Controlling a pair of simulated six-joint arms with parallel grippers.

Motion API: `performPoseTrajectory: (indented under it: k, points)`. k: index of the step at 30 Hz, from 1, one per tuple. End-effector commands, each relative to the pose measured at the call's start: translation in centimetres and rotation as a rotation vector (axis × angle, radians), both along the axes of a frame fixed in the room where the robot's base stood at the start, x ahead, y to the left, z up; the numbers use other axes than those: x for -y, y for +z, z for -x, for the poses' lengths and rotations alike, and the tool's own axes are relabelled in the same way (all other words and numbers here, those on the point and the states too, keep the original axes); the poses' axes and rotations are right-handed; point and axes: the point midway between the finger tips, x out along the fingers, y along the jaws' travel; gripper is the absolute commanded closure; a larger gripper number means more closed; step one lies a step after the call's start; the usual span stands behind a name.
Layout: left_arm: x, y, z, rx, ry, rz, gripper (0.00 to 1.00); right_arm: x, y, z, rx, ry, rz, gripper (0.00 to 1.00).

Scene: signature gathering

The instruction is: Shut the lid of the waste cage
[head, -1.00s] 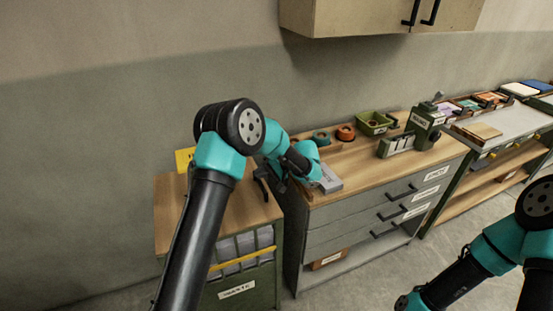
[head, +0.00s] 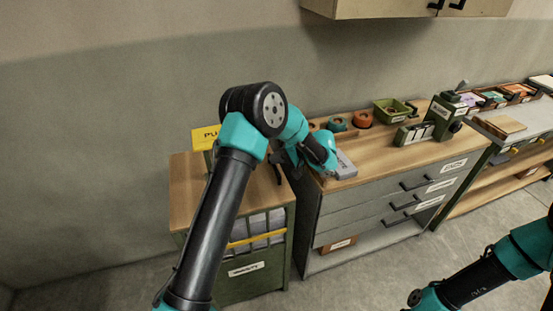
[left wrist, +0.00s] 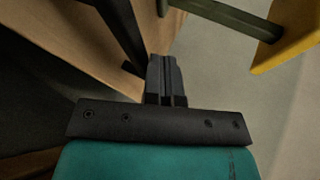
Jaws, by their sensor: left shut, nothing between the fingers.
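The waste cage (head: 246,285) is a green-framed box at the lower left in the head view, with a white label low on its front. A flat wooden top (head: 190,185) covers it; I cannot tell whether this is its lid. My left arm crosses in front of it. My left gripper (head: 277,172) is near the top's right edge, beside the drawer cabinet; contact cannot be told. In the left wrist view, its dark fingers (left wrist: 166,78) are together and empty, with a wooden surface (left wrist: 75,40) close by. My right gripper is not shown.
A yellow sign (head: 205,137) stands behind the cage, and a yellow bar (head: 258,239) crosses its front. The grey drawer cabinet (head: 370,215) stands close on the right, bearing tape rolls, a green bin (head: 393,110) and a grey block (head: 345,165). A wall cupboard (head: 380,8) hangs above.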

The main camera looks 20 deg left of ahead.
Motion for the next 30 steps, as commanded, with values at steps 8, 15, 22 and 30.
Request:
performPoseTrajectory:
  k: [8, 15, 22, 30]
  points:
    - [1.8, 4.1, -0.7, 0.013, -0.002, -0.011, 1.0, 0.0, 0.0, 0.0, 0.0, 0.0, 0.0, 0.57]
    - [5.9, 5.9, -2.1, 0.016, -0.002, -0.013, 1.0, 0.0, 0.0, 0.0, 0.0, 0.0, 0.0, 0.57]
    - [8.5, 7.0, -2.9, 0.014, -0.001, -0.013, 1.0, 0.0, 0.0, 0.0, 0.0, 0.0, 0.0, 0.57]
    - [9.0, 7.3, -3.1, 0.015, 0.001, -0.013, 1.0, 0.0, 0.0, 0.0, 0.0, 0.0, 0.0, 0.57]
